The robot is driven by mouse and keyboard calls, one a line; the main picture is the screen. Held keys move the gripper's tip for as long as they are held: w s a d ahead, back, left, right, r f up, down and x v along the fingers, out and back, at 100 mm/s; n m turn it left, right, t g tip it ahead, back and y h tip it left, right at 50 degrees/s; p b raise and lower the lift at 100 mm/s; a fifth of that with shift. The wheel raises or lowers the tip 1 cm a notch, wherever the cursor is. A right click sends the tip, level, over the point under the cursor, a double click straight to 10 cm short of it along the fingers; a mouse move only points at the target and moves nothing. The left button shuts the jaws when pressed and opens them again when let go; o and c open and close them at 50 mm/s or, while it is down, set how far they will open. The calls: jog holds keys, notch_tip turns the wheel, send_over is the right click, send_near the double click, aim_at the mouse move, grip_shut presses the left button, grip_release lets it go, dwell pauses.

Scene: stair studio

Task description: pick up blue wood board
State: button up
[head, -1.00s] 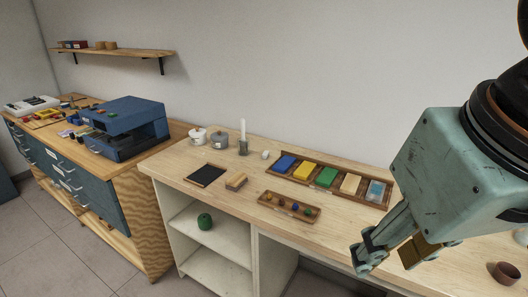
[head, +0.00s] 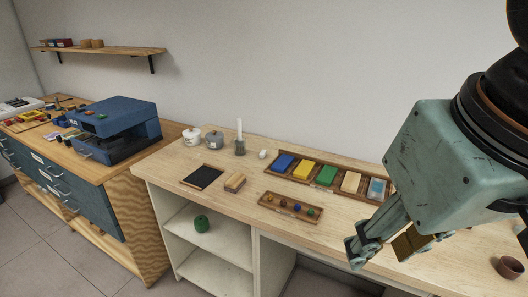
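A blue board (head: 283,162) lies at the left end of a long wooden tray (head: 336,195) on the light wood table. Beside it in the same tray are a yellow board (head: 305,169), a green board (head: 327,175), a pale wood board (head: 351,182) and a light blue piece (head: 376,188).
A smaller tray with several coloured balls (head: 290,208) lies in front of the long tray. A black slate (head: 202,177), a wooden block (head: 235,182), lidded pots (head: 214,140) and a candle holder (head: 240,147) stand to the left. A brown cup (head: 510,268) is at far right.

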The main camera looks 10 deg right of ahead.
jog(key=w+r+m+g+p, duration=0.15)
jog(key=w+r+p, duration=0.45)
jog(key=w, duration=1.1)
jog(key=m+g+p, duration=0.3)
jog(key=m+p, duration=0.3)
jog(key=p, duration=0.6)
send_over(283, 161)
notch_tip(283, 161, down, 18)
jog(key=shift+r+t, duration=0.15)
jog(key=shift+t, duration=0.1)
jog(key=shift+f, duration=4.3)
jog(key=shift+s, duration=0.1)
